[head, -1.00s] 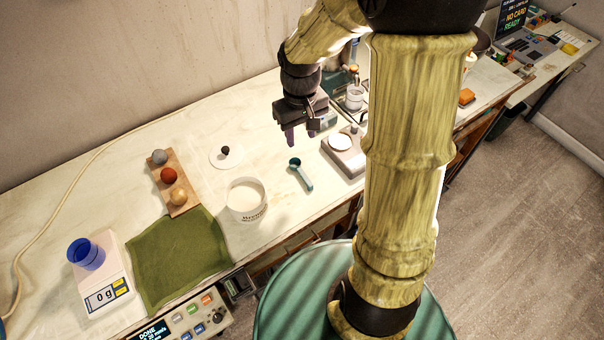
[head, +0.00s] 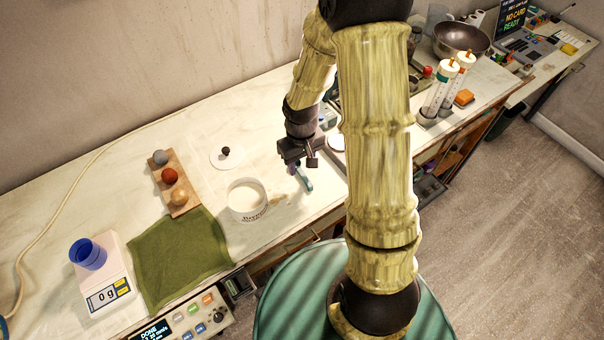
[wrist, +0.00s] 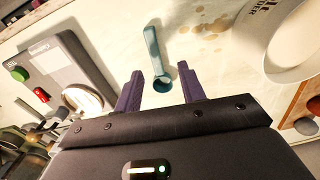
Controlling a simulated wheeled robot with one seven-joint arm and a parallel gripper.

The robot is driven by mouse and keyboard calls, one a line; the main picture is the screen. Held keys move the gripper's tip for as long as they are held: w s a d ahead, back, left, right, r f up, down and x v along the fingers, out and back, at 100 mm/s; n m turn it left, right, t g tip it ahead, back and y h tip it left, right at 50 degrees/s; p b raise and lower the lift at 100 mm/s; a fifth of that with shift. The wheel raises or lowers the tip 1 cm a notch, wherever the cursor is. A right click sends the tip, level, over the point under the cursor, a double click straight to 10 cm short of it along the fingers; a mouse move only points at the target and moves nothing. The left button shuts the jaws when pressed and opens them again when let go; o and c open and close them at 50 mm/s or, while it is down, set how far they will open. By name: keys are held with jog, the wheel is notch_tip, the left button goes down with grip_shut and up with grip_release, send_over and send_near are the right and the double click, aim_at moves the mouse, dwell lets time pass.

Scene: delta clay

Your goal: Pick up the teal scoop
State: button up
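The teal scoop (wrist: 154,52) lies on the white bench top, its round bowl (wrist: 162,84) toward my gripper in the wrist view. In the head view the scoop (head: 305,181) is partly hidden behind my gripper (head: 293,169). In the wrist view my gripper (wrist: 160,88) is open, with its two purple fingers apart. The bowl appears between the fingertips, and the handle points away beyond them. I cannot tell the exact height of the fingers above the bench, and no grip on the scoop shows.
A white tub of powder (head: 247,199) stands left of the scoop; its rim (wrist: 268,62) shows in the wrist view. A grey scale-like device (wrist: 60,70) is on the other side. A green cloth (head: 180,258), a wooden ball rack (head: 172,184) and a white lid (head: 226,157) lie farther left.

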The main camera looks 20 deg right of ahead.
aim_at(304, 175)
jog(key=shift+d+f+p, duration=0.15)
jog(key=shift+f+p, duration=0.15)
jog(key=shift+f, duration=1.05)
jog(key=shift+d+f+p, duration=0.15)
jog(key=shift+f+p, duration=0.1)
jog(key=shift+f, duration=1.05)
grip_shut()
